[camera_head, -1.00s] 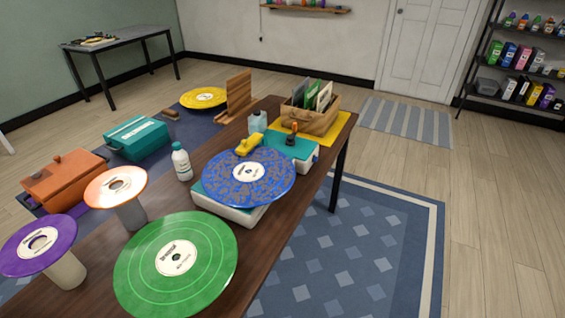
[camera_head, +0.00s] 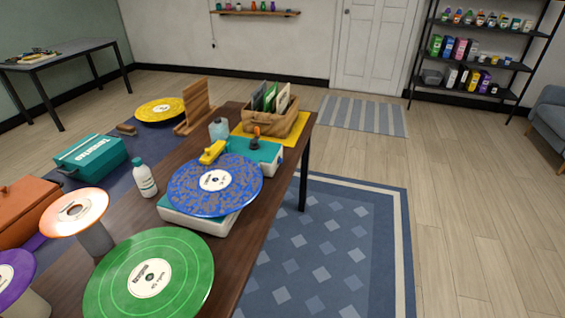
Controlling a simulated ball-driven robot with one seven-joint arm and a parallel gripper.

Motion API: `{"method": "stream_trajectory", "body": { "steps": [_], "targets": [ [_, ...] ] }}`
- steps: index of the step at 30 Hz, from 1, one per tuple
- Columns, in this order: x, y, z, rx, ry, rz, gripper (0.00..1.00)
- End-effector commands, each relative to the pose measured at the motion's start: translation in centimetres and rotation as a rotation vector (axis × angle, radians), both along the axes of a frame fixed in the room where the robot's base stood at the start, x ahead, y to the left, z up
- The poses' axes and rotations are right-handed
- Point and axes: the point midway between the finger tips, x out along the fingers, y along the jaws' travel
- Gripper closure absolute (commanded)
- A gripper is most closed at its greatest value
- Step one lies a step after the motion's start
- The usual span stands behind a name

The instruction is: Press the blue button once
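I cannot make out a blue button in this view. A blue speckled record (camera_head: 216,184) lies on a white box-like player (camera_head: 190,222) on the brown table and hides most of its top. Just behind it is a teal-topped white box (camera_head: 262,157) with a dark knob and an orange tip (camera_head: 256,137). A yellow piece (camera_head: 211,151) sits at the record's back edge. My gripper is not in view.
The brown table (camera_head: 240,262) also bears a green record (camera_head: 150,278), a white bottle (camera_head: 144,179) and a record crate (camera_head: 276,122). Orange and purple discs stand on pedestals at left. Open floor and a blue rug (camera_head: 385,215) lie right of the table.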

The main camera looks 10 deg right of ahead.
Motion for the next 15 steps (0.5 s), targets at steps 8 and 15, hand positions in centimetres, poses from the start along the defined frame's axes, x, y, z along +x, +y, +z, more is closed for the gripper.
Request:
{"method": "stream_trajectory", "body": {
  "steps": [8,15],
  "targets": [
    [0.01,0.0,0.0,0.0,0.0,0.0,0.93],
    [0.01,0.0,0.0,0.0,0.0,0.0,1.0]
  ]
}}
